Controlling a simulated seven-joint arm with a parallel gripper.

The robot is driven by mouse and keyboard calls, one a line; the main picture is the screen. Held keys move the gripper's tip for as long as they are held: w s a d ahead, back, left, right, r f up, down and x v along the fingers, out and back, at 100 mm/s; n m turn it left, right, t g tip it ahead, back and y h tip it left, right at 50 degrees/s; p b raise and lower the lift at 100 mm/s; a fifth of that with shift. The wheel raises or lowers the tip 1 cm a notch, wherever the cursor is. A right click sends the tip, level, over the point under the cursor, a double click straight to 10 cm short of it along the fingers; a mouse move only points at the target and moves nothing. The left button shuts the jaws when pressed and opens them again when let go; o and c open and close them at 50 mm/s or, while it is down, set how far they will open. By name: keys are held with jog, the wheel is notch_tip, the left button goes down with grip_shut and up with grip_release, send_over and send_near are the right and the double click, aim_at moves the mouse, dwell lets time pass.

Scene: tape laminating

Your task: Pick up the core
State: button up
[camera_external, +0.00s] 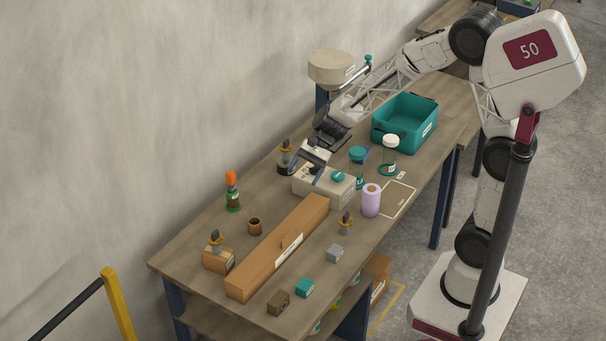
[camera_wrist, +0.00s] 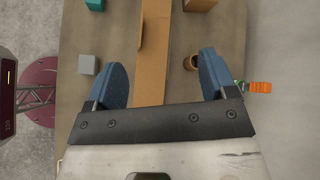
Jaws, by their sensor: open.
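The core, a small brown hollow cylinder (camera_external: 254,226), stands upright on the table between the long cardboard box and the orange-topped bottle. In the wrist view the core (camera_wrist: 190,62) shows from above, just inside the right finger and partly close behind it. My gripper (camera_external: 306,166) is over the middle of the table, near the beige machine, to the right of the core and apart from it. In the wrist view my gripper (camera_wrist: 161,80) has its two blue fingers wide apart with nothing held between them.
A long cardboard box (camera_external: 280,246) lies near the core. An orange-topped bottle (camera_external: 232,192) and a tool on a wooden block (camera_external: 218,258) stand close by. A beige machine (camera_external: 325,184), lilac roll (camera_external: 371,201) and teal bin (camera_external: 404,123) are farther right. Small cubes lie in front.

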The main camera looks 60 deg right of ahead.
jog(key=w+a+f+m+t+y, duration=0.1)
jog(key=w+f+m+t+y, duration=0.1)
jog(key=w+f+m, duration=0.6)
jog(key=w+f+t, duration=0.1)
jog(key=w+f, duration=0.3)
jog(key=w, duration=0.1)
jog(key=shift+s, duration=0.1)
send_near(257, 220)
jog(key=x, duration=0.3)
jog(key=shift+a, duration=0.3)
jog(key=shift+x, duration=0.9)
jog(key=shift+w+a+f, duration=0.2)
jog(key=shift+a+f, duration=0.15)
jog(key=shift+f, duration=0.05)
jog(key=shift+x, duration=2.5)
jog(key=shift+w+r, duration=0.1)
